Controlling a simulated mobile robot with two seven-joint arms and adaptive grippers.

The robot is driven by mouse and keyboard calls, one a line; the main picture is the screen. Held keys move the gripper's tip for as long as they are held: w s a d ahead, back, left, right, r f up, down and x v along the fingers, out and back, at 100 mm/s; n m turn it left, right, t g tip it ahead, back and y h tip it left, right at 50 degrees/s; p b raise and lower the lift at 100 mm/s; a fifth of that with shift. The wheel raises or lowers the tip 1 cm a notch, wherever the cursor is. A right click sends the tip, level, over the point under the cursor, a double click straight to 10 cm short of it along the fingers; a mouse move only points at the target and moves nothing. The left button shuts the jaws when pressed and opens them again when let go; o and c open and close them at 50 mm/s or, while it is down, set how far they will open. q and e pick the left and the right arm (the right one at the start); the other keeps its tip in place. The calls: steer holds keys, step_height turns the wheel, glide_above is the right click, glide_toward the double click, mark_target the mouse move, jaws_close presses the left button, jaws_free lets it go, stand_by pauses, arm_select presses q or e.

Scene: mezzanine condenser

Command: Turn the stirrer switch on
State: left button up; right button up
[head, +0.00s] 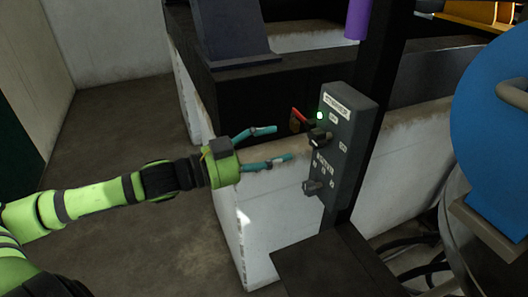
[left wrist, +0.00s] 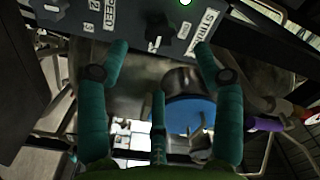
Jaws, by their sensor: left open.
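A grey control box (head: 345,140) on a dark post carries a stirrer label at its top and a lit green lamp (head: 319,116). The stirrer switch (head: 319,138), a dark knob, sits below the lamp; how it is turned is hard to tell. A second knob (head: 312,186) is lower, by the speed label. My left gripper (head: 281,143) is open and empty, fingers pointing at the switch from the left, apparently short of it. In the left wrist view, the switch (left wrist: 155,42) lies between the spread fingertips of the gripper (left wrist: 160,50). My right gripper is not in view.
A red part (head: 298,120) shows just left of the box, close to the upper finger. A pale wall block (head: 240,225) and a dark flat surface (head: 325,265) lie below. A blue rounded vessel (head: 495,135) stands at right. Open floor (head: 120,140) is at left.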

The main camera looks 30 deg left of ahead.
arm_select(q)
steer(key=shift+s+a, duration=0.4)
steer(key=shift+s, duration=0.2)
steer(key=shift+a, duration=0.1)
